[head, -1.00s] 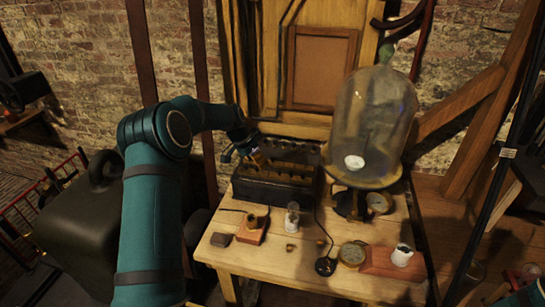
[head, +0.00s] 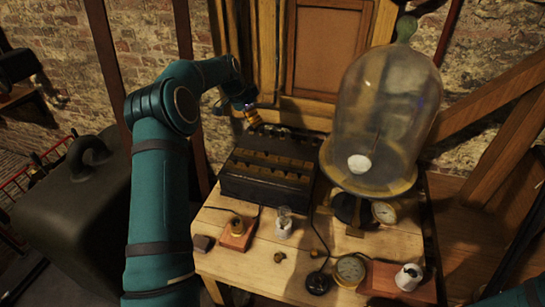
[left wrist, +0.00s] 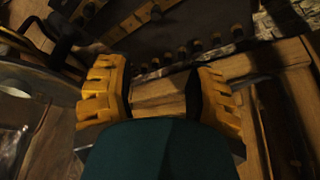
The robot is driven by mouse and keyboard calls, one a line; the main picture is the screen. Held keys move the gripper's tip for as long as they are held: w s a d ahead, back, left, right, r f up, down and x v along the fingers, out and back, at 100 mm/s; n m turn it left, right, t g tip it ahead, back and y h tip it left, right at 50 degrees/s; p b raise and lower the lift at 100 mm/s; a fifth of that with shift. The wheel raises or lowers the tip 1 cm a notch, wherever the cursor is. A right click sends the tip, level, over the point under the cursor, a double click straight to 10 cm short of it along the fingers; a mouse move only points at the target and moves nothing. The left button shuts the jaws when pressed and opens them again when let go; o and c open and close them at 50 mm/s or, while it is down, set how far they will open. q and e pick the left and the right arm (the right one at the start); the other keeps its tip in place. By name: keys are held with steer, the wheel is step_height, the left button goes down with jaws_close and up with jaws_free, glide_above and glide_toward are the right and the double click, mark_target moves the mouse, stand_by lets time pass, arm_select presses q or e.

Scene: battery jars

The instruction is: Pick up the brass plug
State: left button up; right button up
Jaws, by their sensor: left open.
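A small brass piece (head: 280,257), which may be the brass plug, lies on the wooden table in front of the black battery box (head: 262,188). A second small brass piece (head: 317,253) lies right of it, by a black cable. I cannot tell for certain which is the plug. My left gripper (head: 253,119) is above the back left of the box, well away from both. In the left wrist view its yellow fingers (left wrist: 160,97) are apart, with nothing between them. A row of dark knobs (left wrist: 183,52) shows beyond them. My right gripper is not in view.
A glass bell jar (head: 385,110) stands on the right of the table (head: 240,270). A brick wall is behind.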

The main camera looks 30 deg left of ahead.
mark_target(266, 150)
arm_select(q)
steer(key=b+x, duration=0.1)
steer(key=x, duration=0.2)
steer(key=s+b+x, duration=0.1)
steer(key=x, duration=0.3)
steer(key=b+x, duration=0.1)
steer(key=x, duration=0.3)
steer(key=shift+s+a+f, duration=0.3)
steer(key=shift+s, duration=0.1)
steer(key=shift+d+b+x, duration=0.15)
steer(key=shift+b+x, duration=0.05)
steer(key=shift+x, duration=1.3)
steer(key=shift+d+b+x, duration=0.1)
steer(key=shift+b+x, duration=0.1)
steer(key=shift+x, duration=1.3)
steer(key=shift+s, duration=0.2)
jaws_close()
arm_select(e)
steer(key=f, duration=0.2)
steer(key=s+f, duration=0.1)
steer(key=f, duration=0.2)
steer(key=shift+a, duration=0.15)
